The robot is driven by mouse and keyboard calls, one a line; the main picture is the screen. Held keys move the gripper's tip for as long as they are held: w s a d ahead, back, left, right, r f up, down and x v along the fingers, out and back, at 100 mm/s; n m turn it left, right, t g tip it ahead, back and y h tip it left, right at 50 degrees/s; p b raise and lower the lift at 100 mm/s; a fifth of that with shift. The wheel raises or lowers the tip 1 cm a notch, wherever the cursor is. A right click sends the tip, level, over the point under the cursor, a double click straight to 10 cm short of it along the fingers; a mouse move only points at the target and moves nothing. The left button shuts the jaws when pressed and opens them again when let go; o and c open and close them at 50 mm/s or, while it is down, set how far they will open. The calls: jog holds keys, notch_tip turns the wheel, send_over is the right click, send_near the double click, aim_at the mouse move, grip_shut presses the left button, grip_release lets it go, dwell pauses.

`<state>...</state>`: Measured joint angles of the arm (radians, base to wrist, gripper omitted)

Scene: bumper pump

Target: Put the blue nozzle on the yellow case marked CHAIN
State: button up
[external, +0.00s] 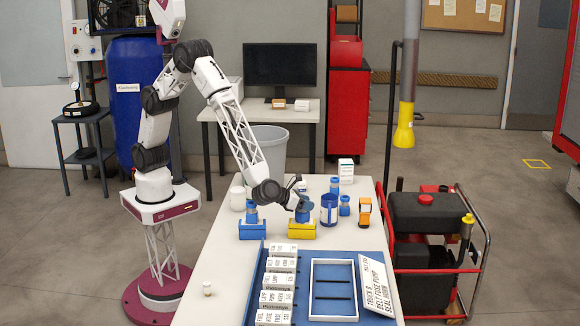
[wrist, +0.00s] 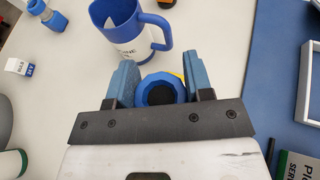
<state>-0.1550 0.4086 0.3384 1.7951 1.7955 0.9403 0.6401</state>
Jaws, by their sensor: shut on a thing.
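My gripper (external: 302,205) is shut on a blue nozzle (wrist: 160,90), which shows as a blue ring with a dark centre between the two fingers in the wrist view. In the external view the held nozzle (external: 304,213) is upright, directly over the yellow case (external: 302,231). I cannot tell whether it touches the case top. Only a sliver of yellow shows behind the nozzle in the wrist view. The writing on the case is too small to read.
A blue case (external: 252,232) with another blue nozzle (external: 252,213) stands left. White labelled boxes (external: 276,290) and a blue mat (external: 340,249) lie in front.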

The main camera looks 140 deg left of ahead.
jog(key=shift+f, duration=0.1)
jog(key=o, duration=1.1)
jog(key=shift+c, duration=0.2)
jog(key=shift+v, duration=0.8)
jog(key=v, duration=1)
jog(key=shift+d, duration=0.15)
jog(key=shift+s+r, duration=0.1)
jog(key=shift+r, duration=0.15)
